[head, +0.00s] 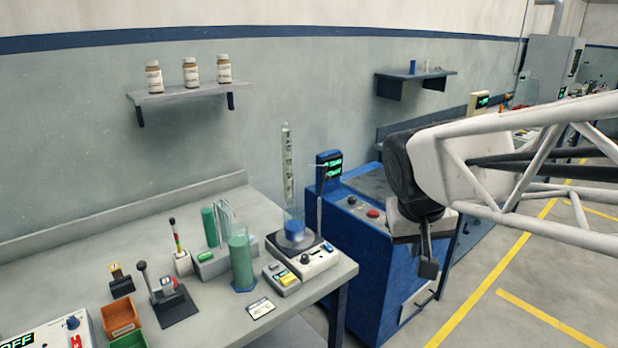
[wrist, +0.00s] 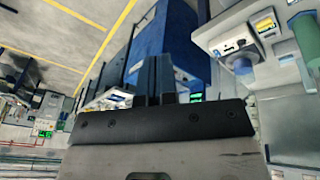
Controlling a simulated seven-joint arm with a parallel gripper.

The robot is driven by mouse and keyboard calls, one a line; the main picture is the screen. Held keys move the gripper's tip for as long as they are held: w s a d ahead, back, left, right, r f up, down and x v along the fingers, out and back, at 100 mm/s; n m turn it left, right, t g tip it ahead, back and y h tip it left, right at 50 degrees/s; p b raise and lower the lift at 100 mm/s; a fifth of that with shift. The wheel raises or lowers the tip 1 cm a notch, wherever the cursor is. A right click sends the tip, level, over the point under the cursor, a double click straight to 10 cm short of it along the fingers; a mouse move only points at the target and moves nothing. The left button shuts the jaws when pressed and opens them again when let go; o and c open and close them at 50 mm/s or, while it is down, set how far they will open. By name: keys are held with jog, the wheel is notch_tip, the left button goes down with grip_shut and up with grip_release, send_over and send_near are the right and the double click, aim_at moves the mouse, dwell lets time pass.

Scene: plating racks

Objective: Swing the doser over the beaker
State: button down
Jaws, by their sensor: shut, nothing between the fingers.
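No part is clearly recognisable as the doser. A tall clear graduated vessel with blue at its base (head: 294,228) stands upright on a white instrument (head: 318,262) near the bench's right end; I cannot tell whether it is the beaker. The blue part also shows in the wrist view (wrist: 240,64). A green cylinder (head: 242,262) stands just left of it, and shows at the wrist view's right edge (wrist: 308,38). My gripper (head: 428,270) hangs right of the bench, in front of the blue cabinet, apart from these things. Its fingers (wrist: 155,80) are together and empty.
The blue cabinet (head: 368,262) with a small green display (head: 329,165) stands beyond the bench. A small lever box (head: 170,300), orange and green bins (head: 122,318) and a yellow-buttoned box (head: 282,278) crowd the bench (head: 70,265). Floor on the right is clear.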

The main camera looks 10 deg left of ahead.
aim_at(288, 159)
jog(key=w+a+r+n+t, duration=0.1)
jog(key=w+a, duration=0.7)
jog(key=a, duration=0.4)
jog(key=w+a+r+n+t+h, duration=0.1)
jog(key=w+a, duration=0.7)
jog(key=a, duration=0.4)
jog(key=w+a+r+n+t, duration=0.1)
jog(key=w+a, duration=0.6)
jog(key=a, duration=0.5)
jog(key=shift+w+a+r+t, duration=0.2)
jog(key=shift+w+r+t, duration=0.15)
jog(key=shift+w+t, duration=0.05)
jog(key=shift+f, duration=0.15)
jog(key=w+d+f, duration=0.6)
jog(key=w+f, duration=0.1)
jog(key=shift+w+f, duration=0.2)
jog(key=shift+f, duration=0.2)
